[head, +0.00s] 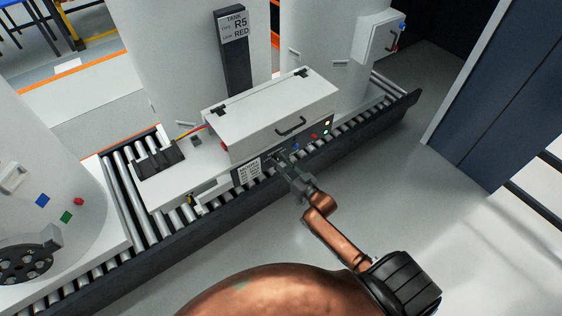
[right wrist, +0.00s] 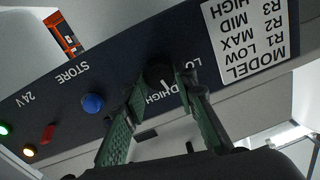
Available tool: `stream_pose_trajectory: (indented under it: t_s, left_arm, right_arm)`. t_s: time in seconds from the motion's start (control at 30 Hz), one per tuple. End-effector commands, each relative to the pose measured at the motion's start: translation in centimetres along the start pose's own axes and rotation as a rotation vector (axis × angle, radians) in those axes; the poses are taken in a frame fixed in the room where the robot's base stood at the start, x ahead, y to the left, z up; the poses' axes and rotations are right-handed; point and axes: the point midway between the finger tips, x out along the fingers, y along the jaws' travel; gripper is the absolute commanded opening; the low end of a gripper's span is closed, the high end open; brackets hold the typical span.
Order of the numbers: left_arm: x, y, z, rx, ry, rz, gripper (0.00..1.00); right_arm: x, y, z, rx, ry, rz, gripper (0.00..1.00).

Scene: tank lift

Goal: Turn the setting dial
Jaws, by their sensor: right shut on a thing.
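The setting dial (right wrist: 158,74) is a dark round knob with a white mark on the dark control panel, seen in the right wrist view. The mark points down and slightly right, toward the printed word HIGH, which is partly covered. LO shows to its right; other labels are hidden by the fingers. My right gripper (right wrist: 160,88) has its green fingers on either side of the dial and is shut on it. In the head view my right gripper (head: 280,158) reaches the front panel and hides the dial. My left gripper is in neither view.
A blue button (right wrist: 93,103), a red switch (right wrist: 48,133) and lit lamps sit on the same panel. A white model card (right wrist: 252,38) is beside the dial. The panel is under a grey box (head: 270,112) by a roller conveyor (head: 165,222). Large tanks (head: 185,60) stand behind.

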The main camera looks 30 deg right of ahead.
Motion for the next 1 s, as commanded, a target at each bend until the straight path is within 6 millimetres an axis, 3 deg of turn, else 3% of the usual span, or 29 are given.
stream_pose_trajectory:
  t_s: [0.5,1.0]
  left_arm:
    - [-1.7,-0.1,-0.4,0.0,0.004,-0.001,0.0]
    - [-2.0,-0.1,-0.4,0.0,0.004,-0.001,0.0]
  right_arm:
    - [0.0,0.1,0.0,0.429,0.025,0.003,0.02]
    - [0.0,0.1,0.1,0.599,0.035,0.005,0.02]
